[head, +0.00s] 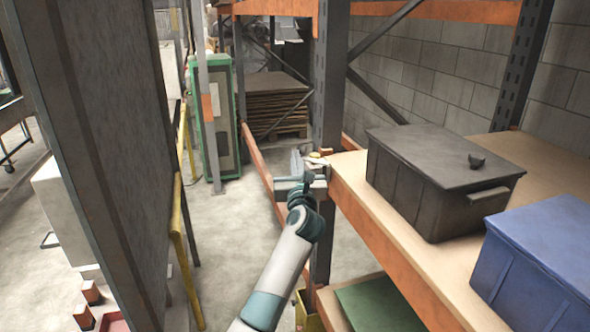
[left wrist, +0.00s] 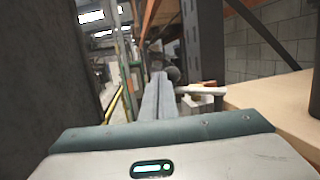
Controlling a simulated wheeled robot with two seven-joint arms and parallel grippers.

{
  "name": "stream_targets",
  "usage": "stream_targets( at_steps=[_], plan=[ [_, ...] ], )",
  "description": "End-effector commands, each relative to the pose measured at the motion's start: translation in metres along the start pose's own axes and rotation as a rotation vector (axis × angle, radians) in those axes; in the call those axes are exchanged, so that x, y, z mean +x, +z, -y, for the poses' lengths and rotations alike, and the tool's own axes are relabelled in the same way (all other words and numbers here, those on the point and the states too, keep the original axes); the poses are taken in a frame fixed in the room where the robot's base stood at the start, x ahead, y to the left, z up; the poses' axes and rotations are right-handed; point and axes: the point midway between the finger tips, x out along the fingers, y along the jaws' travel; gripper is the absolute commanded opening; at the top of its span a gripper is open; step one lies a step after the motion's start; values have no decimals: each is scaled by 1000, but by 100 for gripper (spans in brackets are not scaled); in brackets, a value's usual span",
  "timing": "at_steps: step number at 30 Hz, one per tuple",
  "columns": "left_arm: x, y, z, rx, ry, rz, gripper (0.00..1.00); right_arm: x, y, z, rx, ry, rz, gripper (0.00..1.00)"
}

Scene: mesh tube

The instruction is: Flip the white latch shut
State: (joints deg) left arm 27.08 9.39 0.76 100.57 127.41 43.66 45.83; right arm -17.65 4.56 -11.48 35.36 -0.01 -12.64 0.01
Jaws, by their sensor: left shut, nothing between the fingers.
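My left gripper (head: 296,156) is at the near side of the dark rack post, by the end of the wooden shelf. In the left wrist view its two grey fingers (left wrist: 158,78) lie together, shut and empty, pointing away. A white bar (left wrist: 202,89), which looks like the latch, lies just right of the fingers. It sits above a small pale block near the post. Whether the fingers touch it I cannot tell. In the head view only a small pale piece (head: 316,160) shows there, partly behind the gripper. My right gripper is not in view.
The rack post (head: 330,80) stands close behind the gripper. A black lidded bin (head: 400,195) and a blue bin (head: 535,265) stand on the shelf (head: 375,220) to the right. A tall grey panel (head: 110,130) stands left. Open floor lies between.

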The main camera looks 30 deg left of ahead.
Motion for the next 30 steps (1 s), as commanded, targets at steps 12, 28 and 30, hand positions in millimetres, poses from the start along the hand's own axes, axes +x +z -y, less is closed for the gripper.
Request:
stream_targets(
  at_steps=[12, 28, 30],
  plan=[
    [32, -6, 6, 0, 0, 0, 0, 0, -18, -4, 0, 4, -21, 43],
    [55, -10, 20, -1, -1, 1, 0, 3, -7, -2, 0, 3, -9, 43],
    [56, -10, 21, 0, 0, 1, 0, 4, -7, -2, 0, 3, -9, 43]
  ],
)
